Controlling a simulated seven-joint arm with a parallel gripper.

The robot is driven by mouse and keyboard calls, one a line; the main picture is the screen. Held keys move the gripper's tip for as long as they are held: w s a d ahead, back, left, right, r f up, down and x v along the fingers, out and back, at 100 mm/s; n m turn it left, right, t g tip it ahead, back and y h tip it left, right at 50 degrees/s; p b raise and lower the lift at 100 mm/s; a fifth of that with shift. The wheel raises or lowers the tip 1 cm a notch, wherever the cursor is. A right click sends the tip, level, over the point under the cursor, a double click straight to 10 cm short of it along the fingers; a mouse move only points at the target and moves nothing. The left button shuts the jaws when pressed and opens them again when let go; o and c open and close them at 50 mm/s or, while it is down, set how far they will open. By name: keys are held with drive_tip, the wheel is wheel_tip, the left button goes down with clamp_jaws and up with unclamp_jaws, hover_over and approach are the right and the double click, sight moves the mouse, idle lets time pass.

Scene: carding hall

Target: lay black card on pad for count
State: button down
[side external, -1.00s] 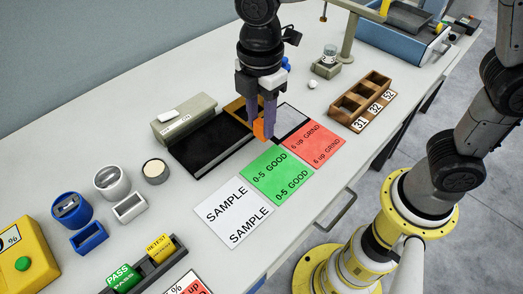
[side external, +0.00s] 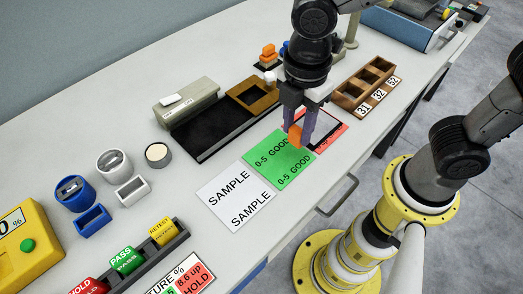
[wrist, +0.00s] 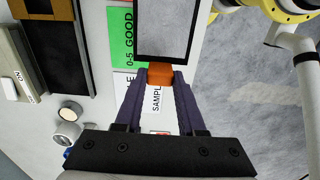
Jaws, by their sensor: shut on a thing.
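My gripper (side external: 300,134) is shut on the orange tab of a thin black-edged card (side external: 325,128) with a pale grey middle. In the wrist view the card (wrist: 138,30) stretches away from the orange tab (wrist: 160,73) between my purple fingers. In the side view the card is over the red pad (side external: 334,143), mostly hiding it, and my fingers are over the right edge of the green 0-5 GOOD pad (side external: 278,160). I cannot tell its exact height. The white SAMPLE pad (side external: 234,196) is bare. A dark flat slab (side external: 207,131) lies behind the pads.
A brown wooden frame (side external: 252,94) sits at the slab's right end. A grey-green box (side external: 187,102) stands behind the slab. A wooden slotted rack (side external: 366,84) is right of my gripper. Cups and a rack of coloured blocks (side external: 125,259) are left. The table's front edge is close.

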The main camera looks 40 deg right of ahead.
drive_tip(key=w+a+f, duration=0.1)
drive_tip(key=f, duration=0.1)
drive_tip(key=w+a+f, duration=0.1)
drive_tip(key=w+f, duration=0.1)
drive_tip(key=w+a+f, duration=0.2)
drive_tip(key=shift+w+f, duration=0.4)
drive_tip(key=shift+f, duration=1.55)
drive_tip(key=shift+f, duration=0.15)
drive_tip(key=c, duration=0.5)
unclamp_jaws()
wheel_tip(320, 180, up, 12)
drive_tip(key=s+d+r+m+t, duration=0.1)
drive_tip(key=s+d+r+m, duration=0.1)
drive_tip(key=d+r+m, duration=0.3)
drive_tip(key=s+d+r+m+t, duration=0.1)
drive_tip(key=s+d+m, duration=0.15)
drive_tip(key=d, duration=0.45)
drive_tip(key=s+d+m+t, duration=0.3)
drive_tip(key=s+d+m, duration=0.6)
drive_tip(key=m, duration=0.1)
drive_tip(key=shift+t, duration=0.3)
